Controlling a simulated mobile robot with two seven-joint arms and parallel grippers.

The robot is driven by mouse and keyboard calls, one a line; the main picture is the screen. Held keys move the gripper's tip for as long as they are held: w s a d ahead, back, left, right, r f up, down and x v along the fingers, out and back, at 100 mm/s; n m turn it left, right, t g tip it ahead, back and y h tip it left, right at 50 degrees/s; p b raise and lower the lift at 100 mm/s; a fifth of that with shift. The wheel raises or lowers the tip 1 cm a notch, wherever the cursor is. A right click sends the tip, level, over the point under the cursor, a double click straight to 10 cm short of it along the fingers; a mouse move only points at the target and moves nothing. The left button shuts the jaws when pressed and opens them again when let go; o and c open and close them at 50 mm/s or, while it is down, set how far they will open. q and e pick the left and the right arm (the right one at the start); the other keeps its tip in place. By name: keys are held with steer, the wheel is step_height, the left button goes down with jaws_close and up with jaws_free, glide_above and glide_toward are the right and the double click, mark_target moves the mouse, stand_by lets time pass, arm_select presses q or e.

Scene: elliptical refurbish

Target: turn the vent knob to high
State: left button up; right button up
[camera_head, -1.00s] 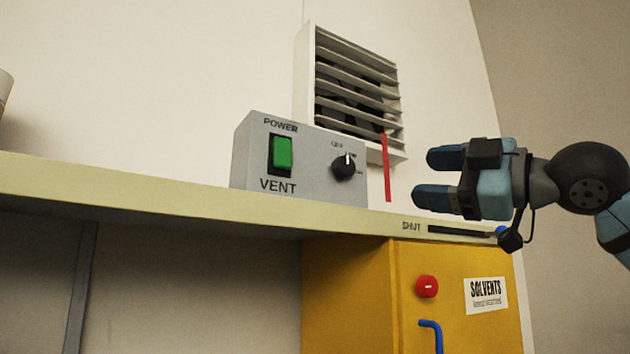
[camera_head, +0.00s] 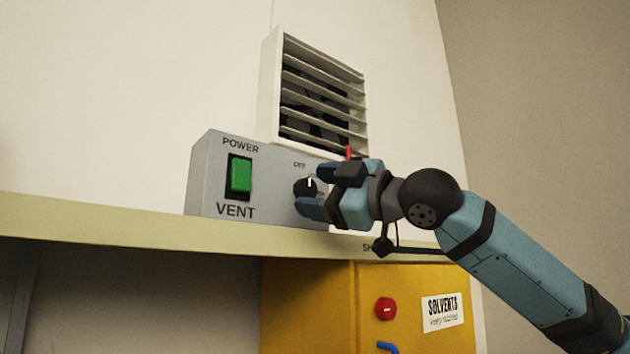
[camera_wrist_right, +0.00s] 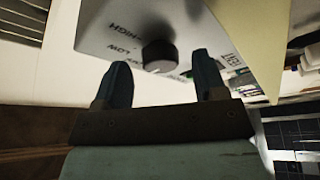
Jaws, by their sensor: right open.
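The vent knob (camera_head: 306,187) is a small black dial with a white pointer mark on the grey vent box (camera_head: 210,175). In the head view its pointer stands roughly upright. The knob also shows in the right wrist view (camera_wrist_right: 159,55), with the words LOW and HIGH beside it. My right gripper (camera_head: 318,190) is open, its two fingers close to the knob, one above and one below it in the head view. In the wrist view (camera_wrist_right: 160,88) the knob lies just beyond the gap between the fingertips, and the fingers look empty. My left gripper is not in view.
A green power switch (camera_head: 240,176) is on the same box, left of the knob. A louvred vent (camera_head: 322,95) is on the wall above. The box stands on a pale shelf (camera_head: 110,225), over a yellow solvents cabinet (camera_head: 310,300). A red strip (camera_head: 348,152) hangs by the vent.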

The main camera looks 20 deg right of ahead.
steer(key=shift+w+a, duration=0.3)
steer(key=shift+w, duration=0.1)
steer(key=c, duration=0.9)
